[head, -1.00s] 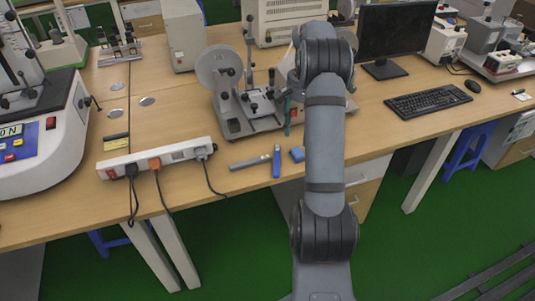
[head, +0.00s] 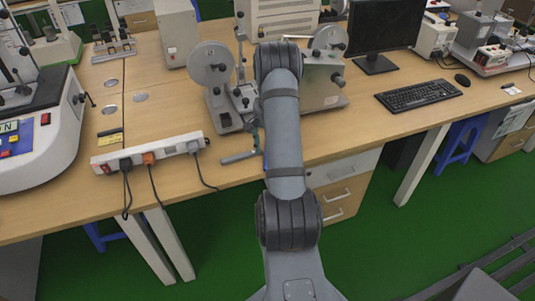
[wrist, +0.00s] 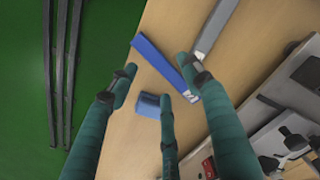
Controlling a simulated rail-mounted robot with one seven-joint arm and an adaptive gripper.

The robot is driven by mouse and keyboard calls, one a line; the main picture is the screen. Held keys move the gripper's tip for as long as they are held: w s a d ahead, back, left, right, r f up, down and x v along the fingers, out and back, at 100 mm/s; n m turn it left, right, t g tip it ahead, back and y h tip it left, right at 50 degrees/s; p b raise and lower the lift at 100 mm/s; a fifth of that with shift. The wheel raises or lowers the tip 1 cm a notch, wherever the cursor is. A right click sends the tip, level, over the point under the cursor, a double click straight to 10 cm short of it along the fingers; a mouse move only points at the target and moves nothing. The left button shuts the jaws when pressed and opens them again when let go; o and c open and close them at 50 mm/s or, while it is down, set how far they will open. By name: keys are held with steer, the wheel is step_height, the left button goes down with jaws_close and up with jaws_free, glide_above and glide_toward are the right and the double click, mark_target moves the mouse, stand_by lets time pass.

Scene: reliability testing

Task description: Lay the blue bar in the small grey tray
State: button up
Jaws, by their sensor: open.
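The blue bar (wrist: 158,60) lies flat on the wooden table in the wrist view; in the head view my arm hides most of it. A narrow grey piece (wrist: 216,30) lies beside it, also in the head view (head: 238,157); it may be the small grey tray, but I cannot tell if it is hollow. My gripper (wrist: 158,78) has three teal fingers, spread open and empty above the bar. One fingertip overlaps the bar's right part in the picture; contact cannot be told. In the head view a little of the gripper (head: 256,139) shows left of my arm.
A short blue block (wrist: 148,105) lies close to the bar, under the fingers. A white power strip (head: 130,158) with cables is to the left. A grey reel machine (head: 222,95) stands just behind. The table's front edge is near, with green floor beyond.

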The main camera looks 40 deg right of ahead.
steer(key=shift+f, duration=1.4)
steer(key=shift+a, duration=0.1)
steer(key=c, duration=0.3)
jaws_close()
steer(key=shift+r, duration=0.1)
